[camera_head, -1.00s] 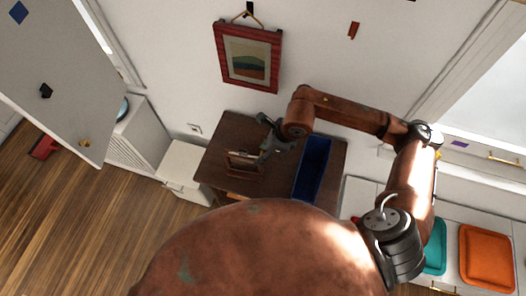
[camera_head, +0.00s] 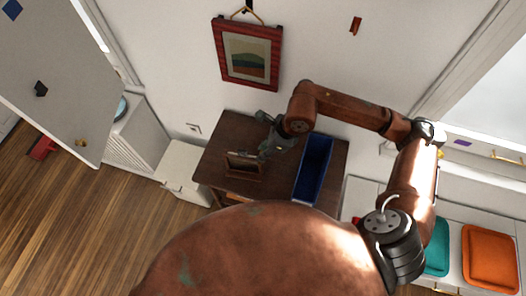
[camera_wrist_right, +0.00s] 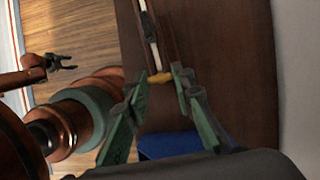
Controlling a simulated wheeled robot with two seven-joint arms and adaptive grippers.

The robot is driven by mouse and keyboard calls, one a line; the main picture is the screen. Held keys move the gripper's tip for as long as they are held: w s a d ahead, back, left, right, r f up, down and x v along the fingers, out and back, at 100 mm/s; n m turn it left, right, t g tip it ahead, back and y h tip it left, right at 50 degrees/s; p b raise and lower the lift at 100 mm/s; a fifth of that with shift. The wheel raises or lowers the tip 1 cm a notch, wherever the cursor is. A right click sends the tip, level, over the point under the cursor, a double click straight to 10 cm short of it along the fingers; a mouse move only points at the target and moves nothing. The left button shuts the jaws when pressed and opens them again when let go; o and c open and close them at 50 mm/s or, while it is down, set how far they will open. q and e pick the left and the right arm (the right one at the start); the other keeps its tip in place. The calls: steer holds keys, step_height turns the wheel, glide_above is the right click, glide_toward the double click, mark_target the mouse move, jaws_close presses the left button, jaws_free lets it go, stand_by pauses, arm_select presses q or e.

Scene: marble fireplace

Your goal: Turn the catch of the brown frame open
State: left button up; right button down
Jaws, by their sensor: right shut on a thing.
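The brown frame (camera_head: 243,166) stands on the dark wooden table in the head view. In the right wrist view only part of the frame (camera_wrist_right: 151,38) shows, as a thin edge with a pale strip. A small yellow catch (camera_wrist_right: 160,78) is at its near end. My right gripper (camera_wrist_right: 158,75) has its green fingertips on both sides of the catch and is shut on it. In the head view my right gripper (camera_head: 264,151) is at the frame's right end. My left gripper (camera_wrist_right: 62,62) shows small at the left of the wrist view, apart from the frame, with its fingers spread.
A blue open bin (camera_head: 314,170) stands right of the frame on the table (camera_head: 222,144). A red-framed picture (camera_head: 247,55) hangs on the wall behind. A white cabinet (camera_head: 181,168) is left of the table. Teal and orange cushions (camera_head: 490,257) lie at the right.

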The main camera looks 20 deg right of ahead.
steer(key=c, duration=1.6)
jaws_free()
steer(key=v, duration=1.2)
